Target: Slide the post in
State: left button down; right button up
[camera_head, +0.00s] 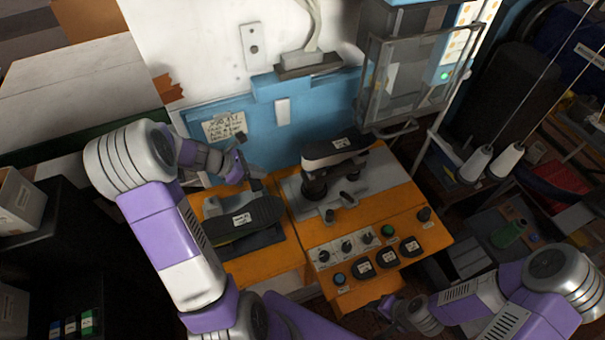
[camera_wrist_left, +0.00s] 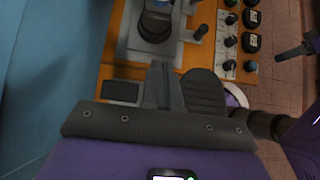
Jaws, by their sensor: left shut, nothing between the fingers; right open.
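Small dark knobs or levers (camera_head: 348,199) stand on that plate. In the left wrist view the post's base (camera_wrist_left: 155,22) shows at the top. A second dark last (camera_head: 245,217) lies on the bench to the left and also shows in the left wrist view (camera_wrist_left: 205,92). My left gripper (camera_head: 256,184) is shut and empty above this last's far side. My right gripper (camera_head: 387,306) is open below the bench's front edge.
A control panel (camera_head: 346,247) with knobs and buttons fills the bench's front. A clear-walled guard (camera_head: 405,75) hangs at the back right, and a blue wall panel (camera_head: 260,130) stands behind. White thread cones (camera_head: 505,160) are at the right.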

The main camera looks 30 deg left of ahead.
pick_arm(q)
notch_tip(320, 180, down, 3)
jog(key=w+b, duration=0.1)
jog(key=b, duration=0.1)
send_near(304, 179)
jog(key=shift+x, duration=3.05)
pick_arm(e)
jog(key=shift+w+f, duration=0.35)
jog(key=shift+f, duration=0.45)
jog(key=shift+w+f, duration=0.3)
jog(key=shift+f, duration=0.45)
pick_arm(q)
jog(key=shift+f, duration=0.1)
